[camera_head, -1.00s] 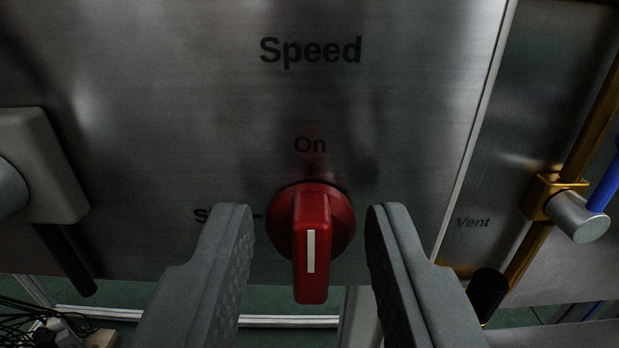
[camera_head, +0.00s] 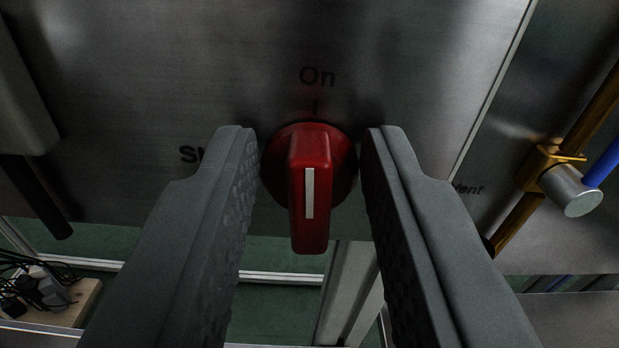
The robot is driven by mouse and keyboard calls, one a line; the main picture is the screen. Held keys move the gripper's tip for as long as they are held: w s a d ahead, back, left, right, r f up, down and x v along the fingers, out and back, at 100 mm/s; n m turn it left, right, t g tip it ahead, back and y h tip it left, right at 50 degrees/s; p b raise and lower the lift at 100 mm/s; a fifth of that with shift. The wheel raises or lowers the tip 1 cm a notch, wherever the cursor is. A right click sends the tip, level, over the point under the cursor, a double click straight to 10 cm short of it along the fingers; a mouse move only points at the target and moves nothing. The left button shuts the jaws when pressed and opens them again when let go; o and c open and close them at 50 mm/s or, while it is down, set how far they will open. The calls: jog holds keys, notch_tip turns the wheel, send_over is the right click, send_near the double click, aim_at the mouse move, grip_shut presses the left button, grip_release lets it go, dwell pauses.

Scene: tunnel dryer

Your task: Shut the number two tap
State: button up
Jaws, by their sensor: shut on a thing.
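A red rotary knob (camera_head: 310,235) with a white pointer line sits on a metal panel, its grip pointing down. My gripper (camera_head: 309,140) has one grey finger on each side of the knob, shut on its round base. The label "On" with a small tick is above the knob. A second label at left is partly hidden by my left finger. A yellow fitting (camera_head: 544,167) with a grey cylinder and a blue bar is at the right, on a yellow pipe. I see no number two on anything.
A light grey box-shaped part (camera_head: 22,95) with a dark rod (camera_head: 40,200) below it is at the left. Cables and plugs lie on a wooden board (camera_head: 70,305) at lower left. A metal post (camera_head: 345,295) stands below the knob. A "Vent" label is partly hidden at right.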

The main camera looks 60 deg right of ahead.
jog(key=n, duration=0.5)
jog(key=shift+w+a, duration=0.15)
jog(key=shift+w, duration=0.05)
jog(key=n, duration=0.5)
jog(key=shift+w+a+f, duration=0.15)
jog(key=shift+f, duration=0.05)
jog(key=n, duration=0.6)
jog(key=shift+w+f+n, duration=0.1)
jog(key=shift+f+n, duration=0.2)
jog(key=shift+n, duration=0.1)
jog(key=o, duration=0.6)
jog(key=shift+a, duration=0.1)
jog(key=v, duration=1.7)
jog(key=shift+a, duration=0.1)
